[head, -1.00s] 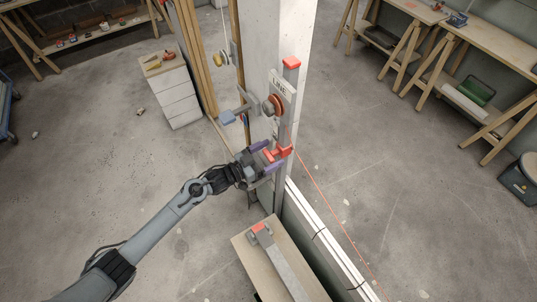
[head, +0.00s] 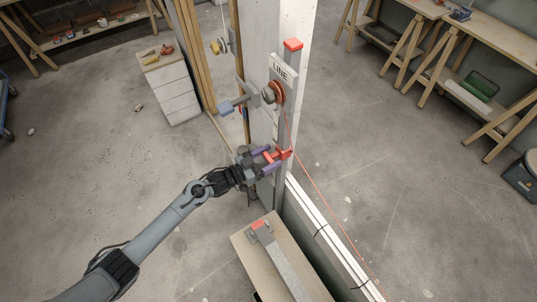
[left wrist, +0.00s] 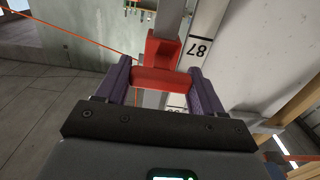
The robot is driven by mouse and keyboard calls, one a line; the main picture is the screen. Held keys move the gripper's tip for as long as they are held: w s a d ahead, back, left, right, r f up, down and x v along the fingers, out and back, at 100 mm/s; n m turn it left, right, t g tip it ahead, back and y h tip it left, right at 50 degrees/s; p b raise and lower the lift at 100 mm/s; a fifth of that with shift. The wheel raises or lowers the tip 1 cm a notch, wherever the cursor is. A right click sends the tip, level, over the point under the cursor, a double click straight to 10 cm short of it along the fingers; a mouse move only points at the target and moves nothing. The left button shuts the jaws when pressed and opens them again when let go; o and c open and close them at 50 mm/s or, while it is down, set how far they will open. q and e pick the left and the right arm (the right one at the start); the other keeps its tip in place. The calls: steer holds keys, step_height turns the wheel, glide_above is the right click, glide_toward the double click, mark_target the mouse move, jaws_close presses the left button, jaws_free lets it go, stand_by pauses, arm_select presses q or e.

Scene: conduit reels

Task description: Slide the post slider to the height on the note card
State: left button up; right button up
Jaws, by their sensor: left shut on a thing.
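The post slider (head: 281,155) is a red block on the grey upright rail (head: 283,125) at the post's face. My left gripper (head: 270,158) comes in from the left and is shut on the slider's bar. In the left wrist view the red slider (left wrist: 162,78) sits between the two purple fingers, both against its near part. A white scale (left wrist: 200,45) runs beside the rail, with 87 readable upside down beside the slider. A lower number is partly hidden. I cannot make out a note card. My right gripper is not in view.
A plate marked LINE (head: 283,69) and a reel (head: 275,93) with orange line sit above the slider. A red cap (head: 293,44) tops the rail. A bench (head: 246,241) stands below, near the arm. Drawers (head: 173,90) stand behind left.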

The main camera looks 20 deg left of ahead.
arm_select(q)
step_height(320, 180, down, 18)
steer(key=b, duration=1.1)
steer(key=shift+b, duration=0.4)
steer(key=shift+r, duration=0.1)
steer(key=o, duration=1.4)
steer(key=shift+o, duration=0.2)
steer(key=p+v, duration=0.2)
steer(key=v, duration=0.8)
steer(key=shift+s+a+p, duration=0.3)
